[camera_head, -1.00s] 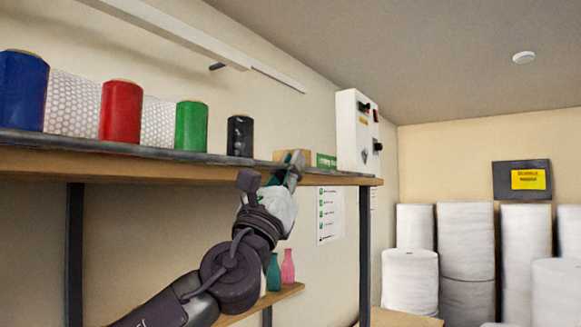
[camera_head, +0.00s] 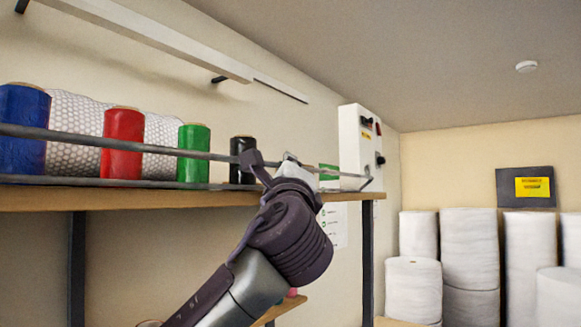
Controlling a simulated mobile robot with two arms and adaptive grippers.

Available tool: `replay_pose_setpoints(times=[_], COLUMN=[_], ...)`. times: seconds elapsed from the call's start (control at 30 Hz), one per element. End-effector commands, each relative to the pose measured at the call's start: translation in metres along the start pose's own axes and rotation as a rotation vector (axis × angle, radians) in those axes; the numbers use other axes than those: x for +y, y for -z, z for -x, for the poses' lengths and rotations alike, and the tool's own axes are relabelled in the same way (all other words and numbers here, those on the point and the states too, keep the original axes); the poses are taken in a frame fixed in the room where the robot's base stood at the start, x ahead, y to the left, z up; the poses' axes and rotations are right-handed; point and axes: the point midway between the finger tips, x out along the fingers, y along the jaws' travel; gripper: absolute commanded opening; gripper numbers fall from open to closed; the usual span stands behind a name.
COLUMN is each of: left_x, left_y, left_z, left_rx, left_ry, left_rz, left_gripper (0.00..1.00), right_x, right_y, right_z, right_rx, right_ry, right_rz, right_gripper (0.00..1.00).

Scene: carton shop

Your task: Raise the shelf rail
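The shelf rail (camera_head: 80,133) is a thin dark metal bar. It runs along the front of the upper shelf, above the shelf edge and across the fronts of the rolls. Its right end meets a short slanted bracket (camera_head: 367,180) by the wall box. My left gripper (camera_head: 270,161) is at the rail, right of the black roll. Its two fingertips show apart along the bar, so it looks open. The wrist hides part of the shelf edge, and I cannot tell the exact contact. My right gripper is not in view.
On the upper shelf (camera_head: 110,197) stand blue (camera_head: 24,115), red (camera_head: 122,143), green (camera_head: 193,152) and black (camera_head: 242,158) rolls, with bubble wrap (camera_head: 72,125) behind. A white control box (camera_head: 356,145) hangs on the wall. Large white rolls (camera_head: 468,247) stand at the right.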

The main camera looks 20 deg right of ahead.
Motion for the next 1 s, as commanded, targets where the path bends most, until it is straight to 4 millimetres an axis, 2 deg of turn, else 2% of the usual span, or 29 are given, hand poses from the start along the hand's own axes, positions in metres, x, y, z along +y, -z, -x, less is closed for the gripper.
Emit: replay_pose_setpoints(times=[0.3,0.93,1.0], left_x=[-0.0025,-0.001,-0.0009], left_y=[-0.0072,-0.0085,-0.0085], left_z=[-0.0072,-0.0086,-0.0086], left_rx=[-0.001,-0.001,0.0], left_ry=[-0.11,-0.143,-0.143], left_rz=[0.11,0.144,0.144], left_gripper=[0.0,0.0,0.17], right_x=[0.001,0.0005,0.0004], right_y=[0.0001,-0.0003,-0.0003], right_z=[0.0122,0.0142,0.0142], right_rx=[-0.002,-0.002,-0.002], right_ry=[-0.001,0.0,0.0], right_rz=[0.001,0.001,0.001], right_gripper=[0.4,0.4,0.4])
